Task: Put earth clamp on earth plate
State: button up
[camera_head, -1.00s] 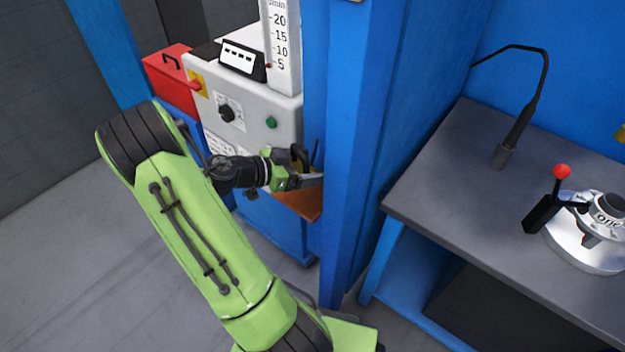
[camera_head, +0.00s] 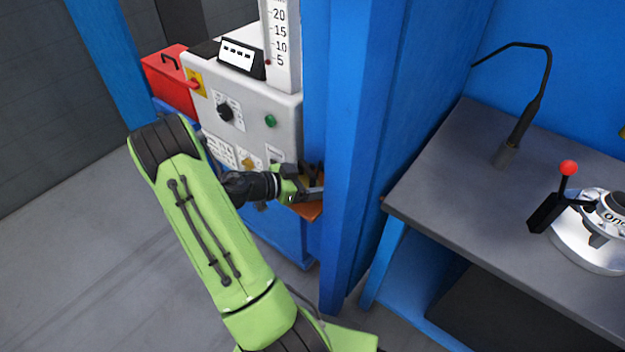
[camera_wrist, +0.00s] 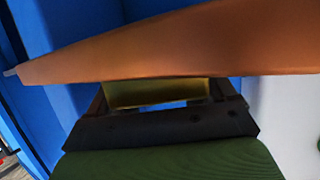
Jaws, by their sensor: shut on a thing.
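The earth plate (camera_head: 307,211) is a copper-orange plate low beside the grey machine, partly hidden by my gripper and the blue post. In the wrist view the plate (camera_wrist: 210,48) spans the picture just beyond my jaws. My gripper (camera_head: 306,184) is at the plate, beside the post. In the wrist view my gripper (camera_wrist: 160,98) is shut on the earth clamp (camera_wrist: 157,92), of which a brassy block shows between the dark jaws. The clamp's upper part is hidden behind the plate's edge. I cannot tell whether clamp and plate touch.
The blue post (camera_head: 350,150) stands close on the right of my gripper. The grey machine (camera_head: 240,115) with knobs is behind it, with a red box (camera_head: 170,80) at its left. A grey table (camera_head: 450,190) holds a flanged metal part (camera_head: 595,240). The floor at left is clear.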

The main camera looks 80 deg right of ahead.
jog(key=o, duration=1.3)
jog(key=shift+o, duration=0.2)
jog(key=shift+r+p, duration=0.25)
jog(key=shift+p, duration=0.2)
jog(key=w+a+r+n+t+y, duration=0.1)
jog(key=w+a+r+n+t, duration=0.3)
jog(key=a, duration=0.3)
jog(key=w+a+r+n+t+y+p, duration=0.1)
jog(key=w+a+r+n+t+y, duration=0.15)
jog(key=w+a, duration=0.45)
jog(key=w+a+r+n+t+y, duration=0.1)
jog(key=w+a+r+n+t, duration=0.25)
jog(key=a, duration=0.45)
jog(key=s+a+r+n+t+y, duration=0.2)
jog(key=a+r+n, duration=0.2)
jog(key=a+n, duration=0.4)
jog(key=s+a+r+n+t+y, duration=0.3)
jog(key=a+r+n, duration=0.1)
jog(key=a+n, duration=0.5)
jog(key=shift+s+a+t, duration=0.2)
jog(key=shift+a+t, duration=0.1)
jog(key=shift+a, duration=0.4)
